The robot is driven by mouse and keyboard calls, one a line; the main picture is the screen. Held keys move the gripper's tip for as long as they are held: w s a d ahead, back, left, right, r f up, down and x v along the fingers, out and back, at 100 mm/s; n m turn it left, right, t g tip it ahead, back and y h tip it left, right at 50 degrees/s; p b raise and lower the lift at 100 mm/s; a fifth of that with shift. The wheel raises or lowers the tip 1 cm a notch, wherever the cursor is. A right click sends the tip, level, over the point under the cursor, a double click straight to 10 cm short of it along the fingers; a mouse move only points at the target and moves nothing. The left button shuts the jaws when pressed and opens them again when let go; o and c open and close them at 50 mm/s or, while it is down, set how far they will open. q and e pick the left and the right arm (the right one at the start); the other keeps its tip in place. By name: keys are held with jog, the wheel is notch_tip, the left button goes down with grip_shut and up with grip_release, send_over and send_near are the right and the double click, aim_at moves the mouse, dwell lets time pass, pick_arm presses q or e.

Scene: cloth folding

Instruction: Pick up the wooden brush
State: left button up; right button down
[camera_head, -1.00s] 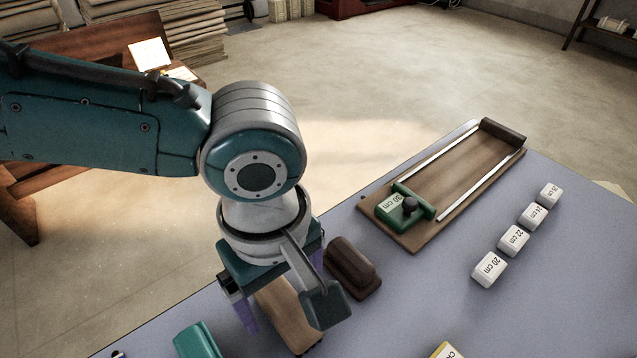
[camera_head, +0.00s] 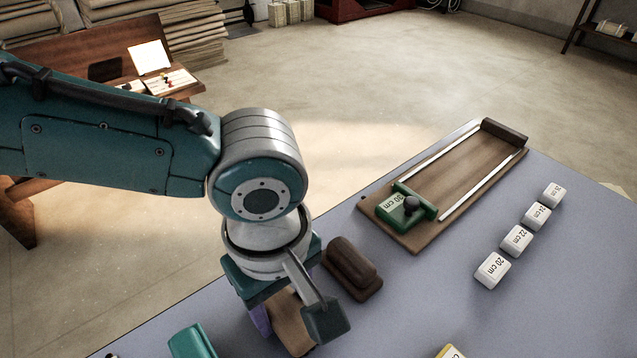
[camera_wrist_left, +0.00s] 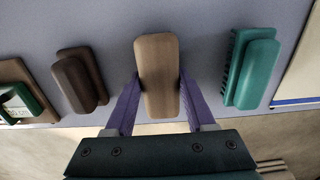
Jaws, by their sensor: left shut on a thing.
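The wooden brush (camera_head: 290,322) has a light brown, rounded back and lies near the table's front left part. In the head view my left arm and gripper hide much of it. In the left wrist view the brush (camera_wrist_left: 158,75) stands out lengthwise between the two purple fingers. My left gripper (camera_wrist_left: 158,98) is shut on the brush, with a finger against each long side. In the head view the left gripper (camera_head: 285,318) points down over the brush. I cannot tell whether the brush is clear of the table. My right gripper does not show.
A dark brown brush (camera_head: 352,268) and a teal brush (camera_head: 192,342) lie on either side. A wooden board with rails and a green slider (camera_head: 405,207) lies behind. Several white size blocks (camera_head: 492,270) stand in a row at the right. The table's middle (camera_head: 420,300) is bare.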

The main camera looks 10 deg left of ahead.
aim_at(283, 305)
pick_arm(q)
grip_shut()
jog(key=shift+r+p, duration=0.3)
jog(key=shift+r, duration=0.25)
notch_tip(283, 305, up, 19)
jog(key=p, duration=0.6)
